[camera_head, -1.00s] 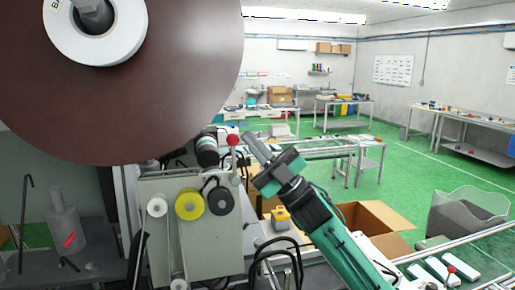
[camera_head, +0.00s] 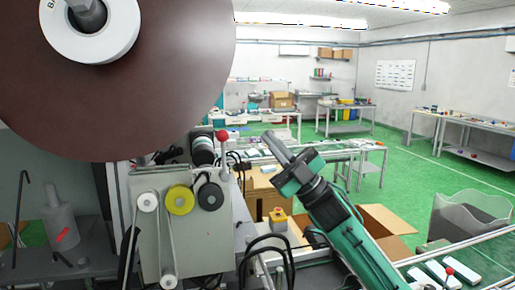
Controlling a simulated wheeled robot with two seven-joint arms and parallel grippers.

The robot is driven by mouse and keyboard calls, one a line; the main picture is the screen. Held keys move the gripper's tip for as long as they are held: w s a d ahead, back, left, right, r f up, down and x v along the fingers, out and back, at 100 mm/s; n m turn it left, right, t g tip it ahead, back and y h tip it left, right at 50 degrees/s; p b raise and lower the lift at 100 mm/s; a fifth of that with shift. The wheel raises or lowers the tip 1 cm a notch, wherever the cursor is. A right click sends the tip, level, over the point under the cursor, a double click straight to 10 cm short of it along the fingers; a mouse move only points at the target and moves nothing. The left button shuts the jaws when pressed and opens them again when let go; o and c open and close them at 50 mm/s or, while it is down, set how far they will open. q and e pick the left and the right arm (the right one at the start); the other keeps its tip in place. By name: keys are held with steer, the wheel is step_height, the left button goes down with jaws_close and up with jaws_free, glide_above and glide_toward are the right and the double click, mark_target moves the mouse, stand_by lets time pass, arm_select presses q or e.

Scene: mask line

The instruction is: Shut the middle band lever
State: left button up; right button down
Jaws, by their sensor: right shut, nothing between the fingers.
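A lever with a red ball knob (camera_head: 222,136) and a pale stem stands nearly upright at the right top corner of the grey machine box (camera_head: 160,240). I cannot tell for sure whether it is the middle band lever. My right gripper (camera_head: 272,141) is to the right of the knob, apart from it, with its grey fingers together and empty, pointing up and left. My left gripper is not in view.
A large brown disc (camera_head: 130,110) with a white hub fills the upper left. Yellow (camera_head: 180,200) and black (camera_head: 210,196) rollers sit on the machine box. An open cardboard box (camera_head: 385,220) and a yellow box with a red button (camera_head: 278,215) are near my right arm.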

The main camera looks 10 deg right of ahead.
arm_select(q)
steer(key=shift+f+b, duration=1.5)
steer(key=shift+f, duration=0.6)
arm_select(e)
steer(key=s+d+f, duration=0.1)
steer(key=d, duration=0.6)
steer(key=shift+f, duration=0.4)
steer(key=shift+d, duration=0.2)
